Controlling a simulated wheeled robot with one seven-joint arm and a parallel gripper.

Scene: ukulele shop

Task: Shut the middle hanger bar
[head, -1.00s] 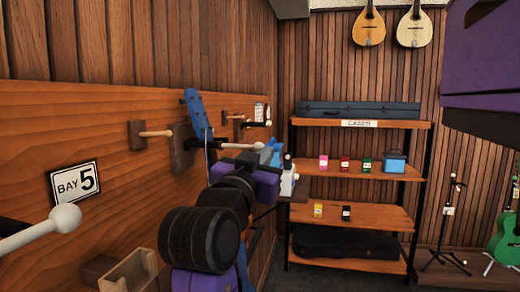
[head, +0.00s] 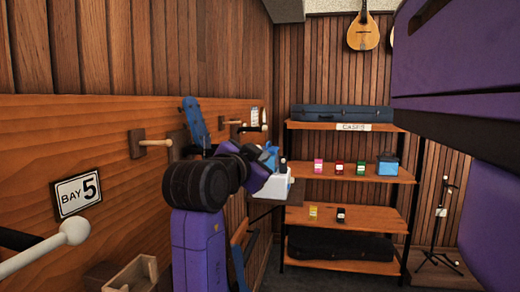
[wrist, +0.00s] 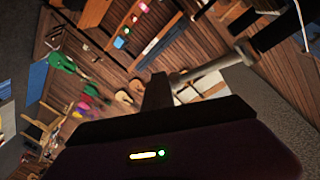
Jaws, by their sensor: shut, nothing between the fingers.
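My gripper (head: 267,154) is at the far end of my arm, right of the wall board, and is shut with nothing in it. Its dark closed fingers (wrist: 157,95) show in the wrist view. A pale rod (wrist: 212,70) with a rounded end lies just beyond them there, seemingly a hanger bar; I cannot tell if they touch. In the head view the middle hanger's bar is mostly hidden behind my arm. A blue ukulele (head: 194,120) hangs at that hanger. The near hanger bar (head: 45,248) has a white knob and sticks out from the board.
A small wooden box (head: 125,282) is at lower left. A case shelf (head: 340,216) stands behind; a stand (head: 440,215) is right.

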